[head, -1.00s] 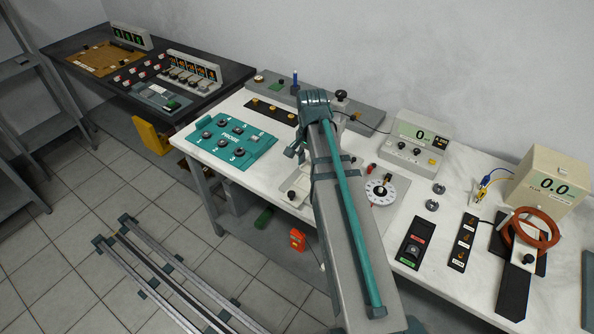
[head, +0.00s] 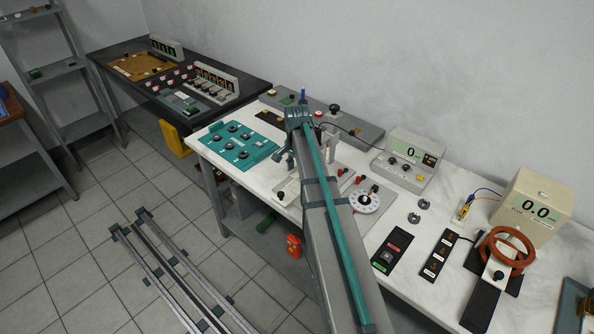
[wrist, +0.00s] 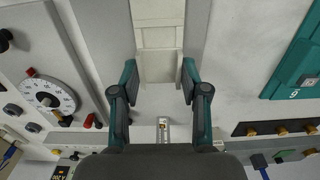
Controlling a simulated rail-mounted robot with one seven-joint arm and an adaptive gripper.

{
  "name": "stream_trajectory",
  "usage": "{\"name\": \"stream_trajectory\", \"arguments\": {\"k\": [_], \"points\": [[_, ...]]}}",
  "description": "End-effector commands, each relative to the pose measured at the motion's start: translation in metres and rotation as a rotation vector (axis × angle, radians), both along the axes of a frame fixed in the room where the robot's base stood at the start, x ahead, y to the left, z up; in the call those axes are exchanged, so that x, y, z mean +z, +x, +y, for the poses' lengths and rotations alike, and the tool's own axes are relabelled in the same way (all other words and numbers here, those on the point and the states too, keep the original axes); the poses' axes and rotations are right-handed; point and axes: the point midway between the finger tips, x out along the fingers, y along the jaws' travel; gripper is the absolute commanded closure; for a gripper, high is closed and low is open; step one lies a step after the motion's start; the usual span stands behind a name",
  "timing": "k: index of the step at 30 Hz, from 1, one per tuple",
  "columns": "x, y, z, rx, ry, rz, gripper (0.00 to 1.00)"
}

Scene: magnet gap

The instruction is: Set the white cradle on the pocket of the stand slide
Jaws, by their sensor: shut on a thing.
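In the wrist view my gripper (wrist: 159,76) has its two teal-and-dark fingers on either side of the pale white cradle (wrist: 160,66), which lies between the fingertips. A pale ladder-like piece continues up from there to the top edge; I cannot tell where the cradle ends. A narrow metal slotted part with a small yellow spot, perhaps of the stand slide (wrist: 164,132), shows below the cradle between the fingers. Its pocket cannot be made out. In the head view my arm hides most of the gripper and cradle.
A white dial (head: 366,200) and red terminals stand right of my arm in the head view. A teal panel (head: 238,142) lies to the left. A grey meter (head: 410,160) and a cream meter with a copper-coloured coil (head: 506,248) stand farther right.

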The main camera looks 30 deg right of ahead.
Motion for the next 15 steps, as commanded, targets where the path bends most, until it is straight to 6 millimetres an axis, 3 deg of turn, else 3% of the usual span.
{"name": "stream_trajectory", "arguments": {"k": [6,15], "points": [[0.001,0.0,0.0,0.001,0.0,0.0,0.73],[-0.016,0.0,0.0,0.001,0.001,0.001,0.73]]}}
